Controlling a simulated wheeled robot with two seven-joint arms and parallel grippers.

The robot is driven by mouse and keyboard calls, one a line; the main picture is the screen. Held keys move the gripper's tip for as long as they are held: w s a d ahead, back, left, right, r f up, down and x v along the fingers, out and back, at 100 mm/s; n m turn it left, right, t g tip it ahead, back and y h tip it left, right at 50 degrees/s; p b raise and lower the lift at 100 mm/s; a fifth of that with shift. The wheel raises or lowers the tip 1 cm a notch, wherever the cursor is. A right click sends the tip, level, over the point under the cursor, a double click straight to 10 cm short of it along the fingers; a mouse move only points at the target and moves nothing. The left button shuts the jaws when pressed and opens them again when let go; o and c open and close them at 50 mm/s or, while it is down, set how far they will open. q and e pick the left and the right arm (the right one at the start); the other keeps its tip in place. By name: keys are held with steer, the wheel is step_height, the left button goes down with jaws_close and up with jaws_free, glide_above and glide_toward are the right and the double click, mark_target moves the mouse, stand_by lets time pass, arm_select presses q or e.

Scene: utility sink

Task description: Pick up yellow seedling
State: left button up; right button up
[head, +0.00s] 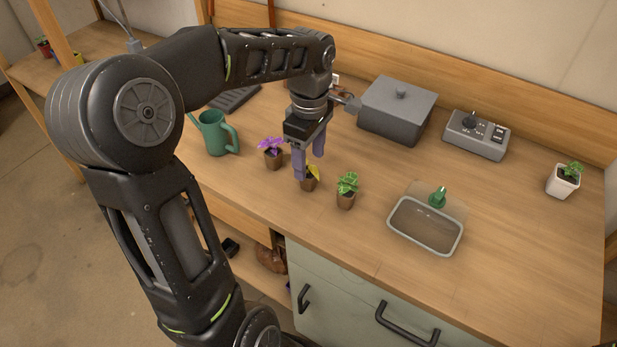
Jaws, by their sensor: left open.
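The yellow seedling (313,172) has yellow leaves and stands in a small brown pot (310,184) on the wooden bench. My left gripper (309,164) points down over it, with its two purple fingers open. The near finger hides part of the plant and pot. I cannot tell whether the fingers touch the plant. My right gripper is not in view.
A purple seedling (272,150) stands close on the left and a green seedling (347,187) close on the right. A green watering can (214,133), a grey lidded box (397,110), a control box (476,135), a sink basin (425,226) and a white-potted plant (563,180) share the bench.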

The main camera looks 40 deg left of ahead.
mark_target(309, 172)
arm_select(q)
step_height(309, 172, down, 5)
steer(key=shift+s+f+p, duration=0.1)
steer(key=shift+s+p, duration=0.05)
steer(key=shift+p, duration=0.3)
steer(key=shift+c, duration=0.6)
jaws_close()
stand_by(0.4)
